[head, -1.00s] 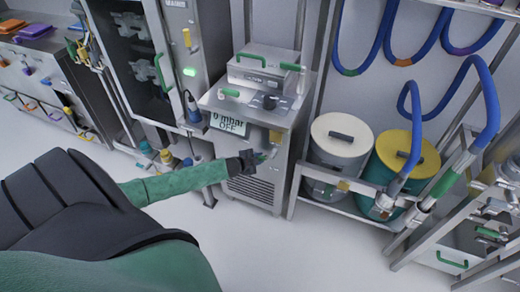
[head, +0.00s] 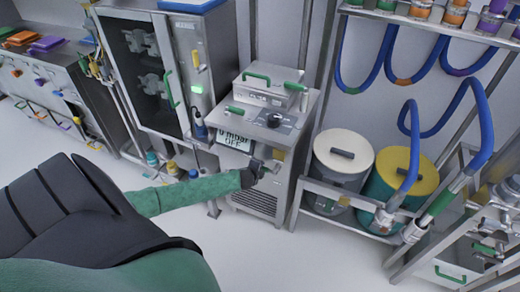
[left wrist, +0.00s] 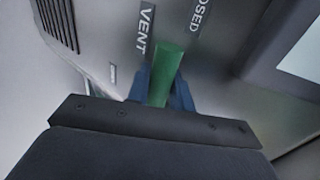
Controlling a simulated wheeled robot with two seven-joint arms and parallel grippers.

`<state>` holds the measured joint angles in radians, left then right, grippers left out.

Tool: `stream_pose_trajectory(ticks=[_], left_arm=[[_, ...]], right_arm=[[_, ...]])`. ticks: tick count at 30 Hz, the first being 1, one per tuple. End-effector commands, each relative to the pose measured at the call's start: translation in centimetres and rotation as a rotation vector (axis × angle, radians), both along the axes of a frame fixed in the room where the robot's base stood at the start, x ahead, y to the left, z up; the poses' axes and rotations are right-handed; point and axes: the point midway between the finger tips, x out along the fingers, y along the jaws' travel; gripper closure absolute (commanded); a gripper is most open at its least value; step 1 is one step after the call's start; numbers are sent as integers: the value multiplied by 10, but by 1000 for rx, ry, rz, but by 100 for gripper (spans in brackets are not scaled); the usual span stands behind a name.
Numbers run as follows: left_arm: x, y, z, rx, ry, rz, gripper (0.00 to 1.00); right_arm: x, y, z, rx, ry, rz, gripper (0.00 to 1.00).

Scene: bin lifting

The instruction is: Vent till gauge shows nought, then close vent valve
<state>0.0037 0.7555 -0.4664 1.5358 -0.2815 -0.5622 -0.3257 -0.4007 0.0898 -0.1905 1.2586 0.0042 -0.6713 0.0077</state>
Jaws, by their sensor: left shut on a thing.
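The pump unit (head: 262,110) is a grey metal cabinet. Its gauge display (head: 233,141) reads "0 mbar OFF". My left gripper (head: 258,172) is at the cabinet's front, just below and right of the display. In the left wrist view, the blue fingers of my left gripper (left wrist: 163,92) are shut on the green vent valve handle (left wrist: 168,62). The handle's free end lies between the VENT label (left wrist: 147,30) and the partly cut-off CLOSED label (left wrist: 200,17). In the head view the gripper hides most of the handle. My right gripper is not in view.
A glass-doored cabinet (head: 160,70) with a lit green lamp stands left of the unit. White-lidded (head: 343,150) and yellow-lidded (head: 408,168) drums stand right on a low rack. Blue hoses (head: 480,100) hang above. The floor in front is clear.

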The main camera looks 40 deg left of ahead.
Motion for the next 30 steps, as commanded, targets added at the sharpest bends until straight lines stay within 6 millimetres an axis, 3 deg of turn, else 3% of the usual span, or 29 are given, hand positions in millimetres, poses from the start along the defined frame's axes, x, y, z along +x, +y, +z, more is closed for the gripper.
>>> stream_pose_trajectory(ticks=[14, 15, 25, 30], left_arm=[[0, 0, 2, 13, 2, 0, 100], [1, 0, 2, 12, 2, -1, 72], [-1, 0, 1, 11, 3, -1, 71], [-11, -3, 6, 12, 3, -2, 71]], right_arm=[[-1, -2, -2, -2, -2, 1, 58], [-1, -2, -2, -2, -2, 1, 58], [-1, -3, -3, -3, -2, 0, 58], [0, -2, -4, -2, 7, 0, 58]])
